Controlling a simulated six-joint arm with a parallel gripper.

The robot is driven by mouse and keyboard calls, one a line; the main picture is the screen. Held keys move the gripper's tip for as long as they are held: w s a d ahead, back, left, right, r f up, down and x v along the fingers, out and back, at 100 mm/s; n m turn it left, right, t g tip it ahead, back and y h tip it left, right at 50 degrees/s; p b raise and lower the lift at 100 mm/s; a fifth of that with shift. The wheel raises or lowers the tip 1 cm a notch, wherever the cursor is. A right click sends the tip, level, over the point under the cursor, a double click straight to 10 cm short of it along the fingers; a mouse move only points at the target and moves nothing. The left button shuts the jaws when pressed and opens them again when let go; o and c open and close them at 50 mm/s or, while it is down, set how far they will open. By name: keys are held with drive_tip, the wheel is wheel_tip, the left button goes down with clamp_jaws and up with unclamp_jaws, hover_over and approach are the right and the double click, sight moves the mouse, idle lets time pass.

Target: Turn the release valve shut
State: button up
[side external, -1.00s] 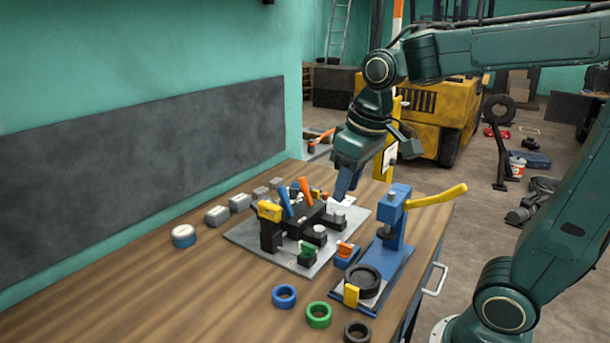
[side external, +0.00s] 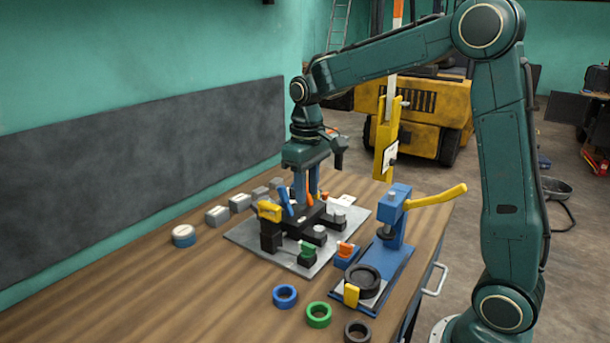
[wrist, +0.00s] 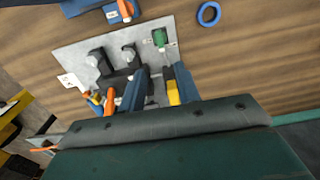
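No part is readably marked as the release valve. A small orange handle (side external: 346,248) sits on a blue block beside the plate, also at the top of the wrist view (wrist: 125,10). A black block (side external: 308,216) on the grey plate carries a blue lever (side external: 287,199) and an orange lever (wrist: 110,102). My gripper (side external: 306,192) points down over this block. Its blue fingers are apart and empty in the wrist view (wrist: 160,84).
A yellow-topped part (side external: 269,210) stands at the plate's left. A blue press (side external: 393,225) with a yellow handle stands at right. Blue (side external: 284,296), green (side external: 319,314) and dark (side external: 357,332) rings lie in front. Bare wood is free at front left.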

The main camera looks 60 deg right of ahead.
sight(307, 244)
wheel_tip(307, 244, down, 14)
drive_tip(key=shift+r, duration=0.1)
idle(0.8)
drive_tip(key=shift+c, duration=0.2)
clamp_jaws()
